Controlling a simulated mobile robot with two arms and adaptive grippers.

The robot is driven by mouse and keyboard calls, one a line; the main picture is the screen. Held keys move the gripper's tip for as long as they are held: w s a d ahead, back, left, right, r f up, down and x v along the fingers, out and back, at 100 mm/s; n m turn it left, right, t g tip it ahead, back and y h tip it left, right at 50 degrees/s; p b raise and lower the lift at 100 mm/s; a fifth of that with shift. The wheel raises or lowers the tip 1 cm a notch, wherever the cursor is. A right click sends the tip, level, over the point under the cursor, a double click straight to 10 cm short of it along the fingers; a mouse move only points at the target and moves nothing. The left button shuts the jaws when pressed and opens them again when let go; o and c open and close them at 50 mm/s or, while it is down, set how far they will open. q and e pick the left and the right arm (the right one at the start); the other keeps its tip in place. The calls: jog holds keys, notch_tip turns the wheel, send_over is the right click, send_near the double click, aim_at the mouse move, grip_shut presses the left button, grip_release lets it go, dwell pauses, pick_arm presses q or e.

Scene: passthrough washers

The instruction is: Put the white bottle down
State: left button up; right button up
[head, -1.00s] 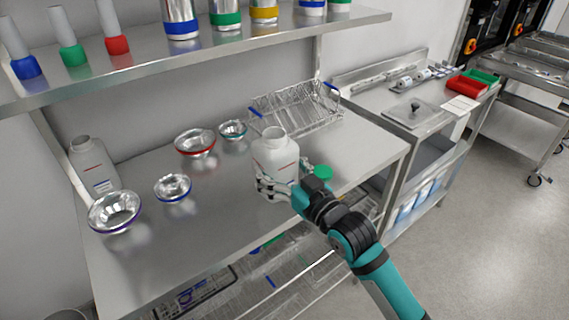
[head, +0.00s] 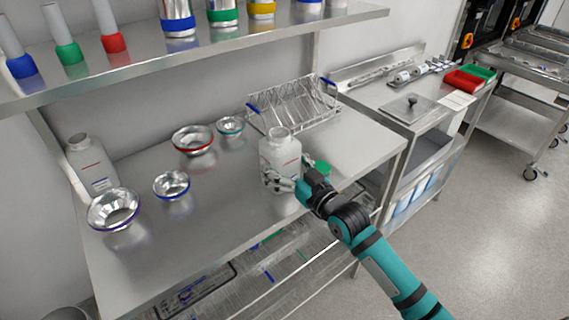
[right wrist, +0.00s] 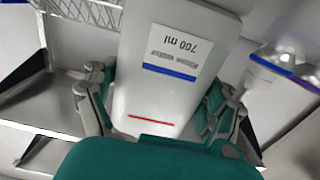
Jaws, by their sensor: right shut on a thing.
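The white bottle (head: 279,155) is upright and open-topped, at the front right part of the steel table (head: 225,205) in the head view. My right gripper (head: 279,181) is shut around its lower part. In the right wrist view the bottle (right wrist: 175,60) fills the middle, with a "700 ml" label and a red line, and fingers on both sides. I cannot tell whether its base touches the table. A second white bottle (head: 91,165) stands at the back left. My left gripper is not in view.
Metal bowls with coloured rims, such as the red-rimmed bowl (head: 192,140), stand left of the held bottle. A wire rack (head: 300,108) is behind it. Bare table lies in front of the bowls.

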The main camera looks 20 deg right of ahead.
jog(key=o, duration=1.6)
jog(key=shift+f, duration=0.1)
jog(key=shift+c, duration=0.2)
jog(key=shift+s, duration=0.1)
jog(key=b+v, duration=0.1)
jog(key=v, duration=1)
jog(key=shift+s+d, duration=0.2)
jog(key=shift+s, duration=0.15)
